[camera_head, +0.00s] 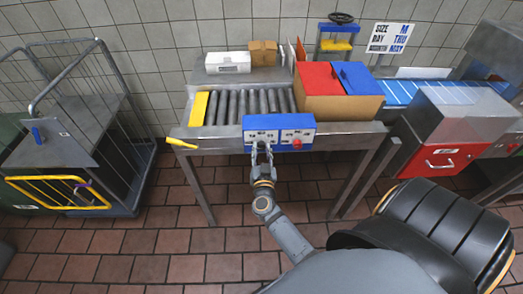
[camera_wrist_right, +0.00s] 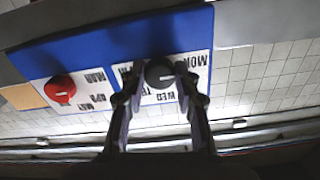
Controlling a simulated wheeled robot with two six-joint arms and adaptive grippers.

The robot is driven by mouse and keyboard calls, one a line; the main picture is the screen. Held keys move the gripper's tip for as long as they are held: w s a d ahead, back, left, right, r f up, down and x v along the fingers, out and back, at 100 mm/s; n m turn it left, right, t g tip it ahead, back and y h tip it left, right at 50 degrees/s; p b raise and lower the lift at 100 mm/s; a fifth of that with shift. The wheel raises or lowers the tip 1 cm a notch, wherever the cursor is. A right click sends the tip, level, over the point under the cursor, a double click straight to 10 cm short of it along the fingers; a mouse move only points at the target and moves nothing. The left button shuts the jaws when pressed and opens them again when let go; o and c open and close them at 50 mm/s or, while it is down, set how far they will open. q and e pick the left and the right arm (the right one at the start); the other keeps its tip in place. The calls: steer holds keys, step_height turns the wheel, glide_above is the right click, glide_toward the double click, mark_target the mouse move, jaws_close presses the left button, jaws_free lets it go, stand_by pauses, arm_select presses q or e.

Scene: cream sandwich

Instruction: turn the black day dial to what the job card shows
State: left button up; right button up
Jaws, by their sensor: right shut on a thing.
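The black day dial (camera_wrist_right: 160,72) sits on a white label of a blue panel (camera_wrist_right: 100,50), with day names such as MON and WED around it. My right gripper (camera_wrist_right: 161,78) has its fingers on both sides of the dial, shut on it. In the head view my right gripper (camera_head: 262,150) reaches the front of the blue control box (camera_head: 279,126). The job card (camera_head: 390,38) reads SIZE M, DAY THU, MONTH MAY. I cannot tell for sure which day the dial's pale mark points to. My left gripper is not in view.
A red dial (camera_wrist_right: 60,88) with month names is beside the black one. A roller conveyor (camera_head: 240,104) and a box with red and blue flaps (camera_head: 338,104) are behind the control box. A wire cage trolley (camera_head: 70,150) is at left, a black rounded thing (camera_head: 440,225) at right.

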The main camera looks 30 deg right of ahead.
jaws_close()
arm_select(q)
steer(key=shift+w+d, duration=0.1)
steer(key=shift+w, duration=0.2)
